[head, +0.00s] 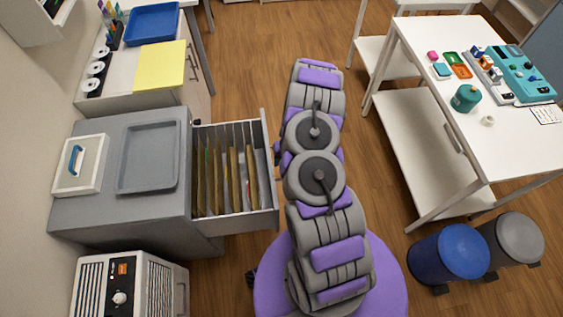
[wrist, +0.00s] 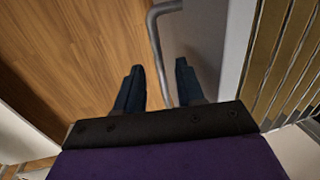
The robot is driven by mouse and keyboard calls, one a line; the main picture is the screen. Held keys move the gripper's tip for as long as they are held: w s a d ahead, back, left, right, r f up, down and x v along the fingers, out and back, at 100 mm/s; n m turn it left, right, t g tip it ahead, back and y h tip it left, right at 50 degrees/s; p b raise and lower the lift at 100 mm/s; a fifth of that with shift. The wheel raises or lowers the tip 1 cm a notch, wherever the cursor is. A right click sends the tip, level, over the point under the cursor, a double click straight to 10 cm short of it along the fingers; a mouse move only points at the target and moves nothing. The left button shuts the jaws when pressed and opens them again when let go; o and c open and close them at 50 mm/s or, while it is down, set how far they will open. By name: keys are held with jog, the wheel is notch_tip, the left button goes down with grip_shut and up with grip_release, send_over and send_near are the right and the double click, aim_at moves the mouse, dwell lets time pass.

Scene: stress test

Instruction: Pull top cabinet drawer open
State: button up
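The grey cabinet (head: 105,215) stands at left in the head view. Its top drawer (head: 238,222) is pulled well out to the right and holds upright folders (head: 228,180). In the wrist view the drawer front (wrist: 235,50) is at right, with the folders behind it. The grey bar handle (wrist: 155,30) runs down between the two dark fingers of my gripper (wrist: 158,84). The fingers are apart, with gaps visible beside the bar, so I see no firm grip. In the head view my arm hides the gripper and the handle.
A white heater-like unit (head: 125,290) stands in front. A white table (head: 505,140) and two bins (head: 450,255) are at right. Wood floor lies between.

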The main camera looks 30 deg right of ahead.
notch_tip(320, 180, up, 15)
jog(key=d+p, duration=0.2)
jog(key=p, duration=0.1)
jog(key=shift+s+d+f, duration=0.2)
jog(key=shift+s+d, duration=0.2)
jog(key=shift+s, duration=0.05)
jog(key=s+a+r+n, duration=0.1)
jog(key=s+a+r, duration=0.2)
jog(key=a+r, duration=0.35)
jog(key=s+a+r+n+g, duration=0.1)
jog(key=s+a+r, duration=0.15)
jog(key=r, duration=0.75)
jog(key=s+a+r+n, duration=0.1)
jog(key=s+a+r, duration=0.1)
jog(key=a+r, duration=0.45)
jog(key=s+r, duration=0.4)
jog(key=s, duration=0.4)
jog(key=s+a+r+g+h, duration=0.1)
jog(key=s+r, duration=0.4)
jog(key=s, duration=0.2)
jog(key=s+a+r+h, duration=0.1)
jog(key=s+r, duration=0.3)
jog(key=s, duration=0.4)
jog(key=shift+s+r+n, duration=0.2)
jog(key=shift+s+n, duration=0.1)
jog(key=shift+n, duration=0.1)
